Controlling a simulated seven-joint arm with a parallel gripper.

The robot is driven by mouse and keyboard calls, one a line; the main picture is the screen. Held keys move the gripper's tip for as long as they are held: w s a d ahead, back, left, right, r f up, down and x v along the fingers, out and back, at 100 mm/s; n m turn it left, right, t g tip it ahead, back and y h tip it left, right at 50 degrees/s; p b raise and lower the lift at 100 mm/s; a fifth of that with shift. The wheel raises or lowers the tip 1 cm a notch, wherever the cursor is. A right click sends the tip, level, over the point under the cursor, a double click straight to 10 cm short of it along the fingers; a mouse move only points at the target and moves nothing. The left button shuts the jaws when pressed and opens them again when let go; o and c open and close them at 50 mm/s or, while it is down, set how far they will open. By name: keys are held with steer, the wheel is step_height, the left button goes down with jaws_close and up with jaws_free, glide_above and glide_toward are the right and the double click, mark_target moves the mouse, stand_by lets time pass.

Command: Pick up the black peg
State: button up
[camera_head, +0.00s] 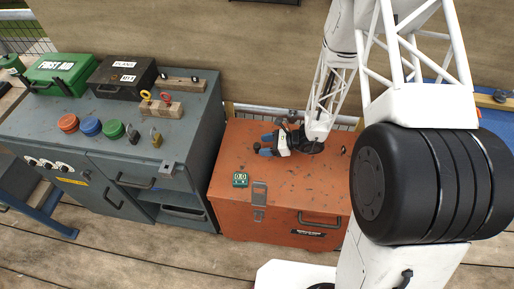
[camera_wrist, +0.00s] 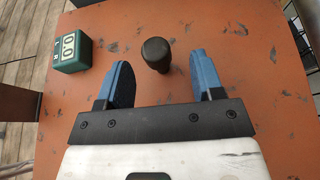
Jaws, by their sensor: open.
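The black peg (camera_wrist: 156,54) shows in the wrist view as a dark, rounded-top piece on the orange box top. It appears in the gap between my two blue fingertips, nearer the left one and a little beyond them. My gripper (camera_wrist: 164,80) is open, with a clear gap on each side of the peg and nothing held. In the head view my gripper (camera_head: 268,145) is low over the orange box (camera_head: 225,210), its blue fingers towards the left. I cannot clearly make out the peg there among the dark gripper parts.
A small green meter reading 0.0 (camera_wrist: 72,52) stands left of the fingers; it also shows in the head view (camera_head: 240,180). A grey cabinet (camera_head: 190,130) with coloured buttons, padlocks and cases stands left of the box. Bare box top lies around the peg.

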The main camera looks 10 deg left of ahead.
mark_target(253, 152)
steer(key=shift+a+f, duration=0.1)
steer(key=shift+a, duration=0.15)
steer(key=shift+x, duration=2.5)
steer(key=shift+s, duration=0.2)
steer(key=shift+c, duration=0.2)
steer(key=c, duration=0.9)
